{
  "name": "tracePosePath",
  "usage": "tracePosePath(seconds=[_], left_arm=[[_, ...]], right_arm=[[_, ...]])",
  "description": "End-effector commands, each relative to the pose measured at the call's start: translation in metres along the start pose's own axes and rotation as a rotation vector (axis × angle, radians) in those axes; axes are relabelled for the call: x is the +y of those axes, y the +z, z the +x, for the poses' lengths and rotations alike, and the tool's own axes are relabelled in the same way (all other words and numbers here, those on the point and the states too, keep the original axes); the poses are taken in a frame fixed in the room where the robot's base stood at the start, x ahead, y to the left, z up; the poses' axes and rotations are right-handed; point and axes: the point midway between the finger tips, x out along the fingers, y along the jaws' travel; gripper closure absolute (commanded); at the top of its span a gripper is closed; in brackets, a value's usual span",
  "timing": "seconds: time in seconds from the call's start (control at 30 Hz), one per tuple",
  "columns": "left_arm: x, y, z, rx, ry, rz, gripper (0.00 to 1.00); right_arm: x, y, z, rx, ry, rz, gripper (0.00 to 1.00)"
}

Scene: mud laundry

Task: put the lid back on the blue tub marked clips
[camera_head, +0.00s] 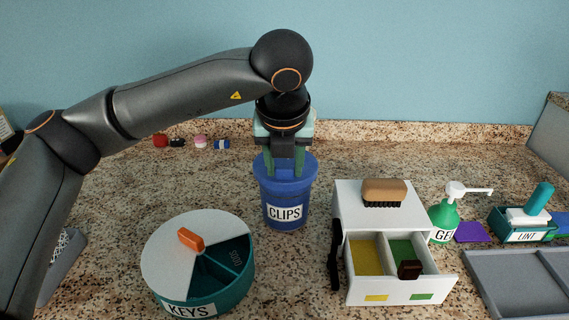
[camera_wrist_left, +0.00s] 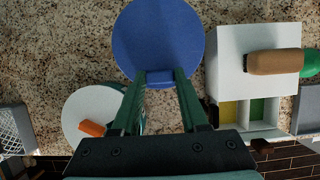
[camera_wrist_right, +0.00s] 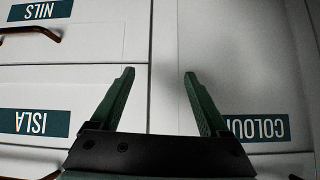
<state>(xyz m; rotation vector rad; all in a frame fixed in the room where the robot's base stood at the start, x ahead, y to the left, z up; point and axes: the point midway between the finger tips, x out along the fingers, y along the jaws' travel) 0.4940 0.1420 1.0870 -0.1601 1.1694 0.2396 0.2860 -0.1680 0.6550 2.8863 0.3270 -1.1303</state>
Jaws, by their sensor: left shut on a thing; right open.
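The blue tub marked CLIPS (camera_head: 285,213) stands upright on the counter in the middle of the head view. Its round blue lid (camera_head: 308,168) is over the tub's mouth, and I cannot tell whether it sits fully down on the rim. My left gripper (camera_head: 285,173) points down and is shut on the lid's small grip. In the left wrist view the lid (camera_wrist_left: 160,35) fills the space beyond the fingertips and hides the tub. My right gripper (camera_wrist_right: 159,73) is open and empty in front of white labelled drawer fronts, away from the tub.
A round teal KEYS box (camera_head: 205,295) with an orange knob stands front left of the tub. A white drawer unit (camera_head: 352,222) with a brush (camera_head: 384,192) on top stands close on the right. A green pump bottle (camera_head: 444,222) and a LINT box (camera_head: 520,235) are farther right.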

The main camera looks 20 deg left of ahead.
Motion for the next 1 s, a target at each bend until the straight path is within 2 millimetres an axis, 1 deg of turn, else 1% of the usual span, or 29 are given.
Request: tracePosePath(seconds=[0.53,0.97,1.0], left_arm=[[0.0001,-0.0005,0.0012,0.000,0.000,0.000,1.00],[0.0001,-0.0003,0.0004,0.000,0.000,0.000,1.00],[0.0001,-0.0003,0.0005,0.000,0.000,0.000,0.52]], right_arm=[[0.0004,0.0052,0.0047,0.000,0.000,0.000,0.21],[0.0004,0.0051,0.0046,0.000,0.000,0.000,0.21],[0.0004,0.0051,0.0046,0.000,0.000,0.000,0.21]])
